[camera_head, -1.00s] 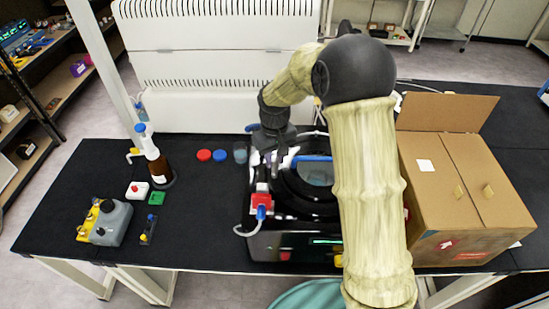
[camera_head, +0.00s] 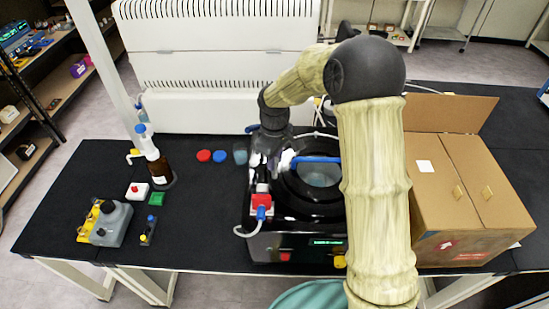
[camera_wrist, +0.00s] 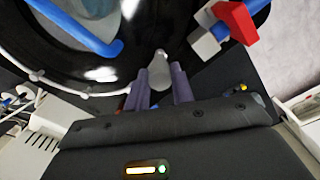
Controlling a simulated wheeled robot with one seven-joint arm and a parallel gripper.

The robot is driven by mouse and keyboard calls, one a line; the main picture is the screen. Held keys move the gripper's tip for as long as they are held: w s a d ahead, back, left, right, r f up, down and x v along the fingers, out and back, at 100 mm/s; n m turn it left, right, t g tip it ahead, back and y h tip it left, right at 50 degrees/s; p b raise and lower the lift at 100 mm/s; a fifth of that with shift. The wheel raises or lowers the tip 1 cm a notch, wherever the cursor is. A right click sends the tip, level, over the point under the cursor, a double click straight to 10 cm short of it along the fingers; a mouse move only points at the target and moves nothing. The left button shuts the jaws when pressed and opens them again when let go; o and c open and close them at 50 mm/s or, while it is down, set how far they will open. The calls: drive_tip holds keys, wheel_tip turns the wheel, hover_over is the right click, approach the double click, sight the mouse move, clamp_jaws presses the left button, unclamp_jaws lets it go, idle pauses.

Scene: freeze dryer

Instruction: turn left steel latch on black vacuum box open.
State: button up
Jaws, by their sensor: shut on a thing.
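The black vacuum box (camera_head: 300,226) stands on the black bench, with a round lid and a lit front display. My gripper (camera_head: 268,168) is at the left part of its top, beside the lid; it also shows in the wrist view (camera_wrist: 161,88). Its two purple-grey fingers are shut on a pale steel latch (camera_wrist: 158,66), whose rounded end shows between and just beyond the fingertips. The rest of the latch is hidden, and its exact angle cannot be told. In the head view the gripper covers the latch.
A blue handle (camera_head: 318,159) spans the lid close to my gripper. A red-and-white valve with a blue part (camera_head: 262,202) and a white hose is at the box's left front. A brown bottle (camera_head: 160,171) and small items stand left.

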drive_tip(key=shift+w+r, duration=0.1)
drive_tip(key=shift+r, duration=0.05)
drive_tip(key=o, duration=1)
wheel_tip(320, 180, up, 17)
drive_tip(key=b, duration=0.3)
drive_tip(key=shift+r+b, duration=0.15)
drive_tip(key=shift+b, duration=0.2)
drive_tip(key=s+d+f+m+t, duration=0.1)
drive_tip(key=s+d+f+m, duration=0.2)
drive_tip(key=s+d+f, duration=0.2)
drive_tip(key=s+d+f+m+b, duration=0.1)
drive_tip(key=s+d+f+m, duration=0.3)
drive_tip(key=s+d+f, duration=0.1)
drive_tip(key=s+d+f+m+t, duration=0.1)
drive_tip(key=s+d+f+m, duration=0.3)
drive_tip(key=s+f, duration=0.3)
drive_tip(key=shift+s+d+f+t, duration=0.15)
drive_tip(key=shift+s+d, duration=0.15)
drive_tip(key=shift+s, duration=0.2)
drive_tip(key=shift+s+d+r+t, duration=0.15)
drive_tip(key=shift+s+d, duration=0.15)
drive_tip(key=shift+s, duration=0.15)
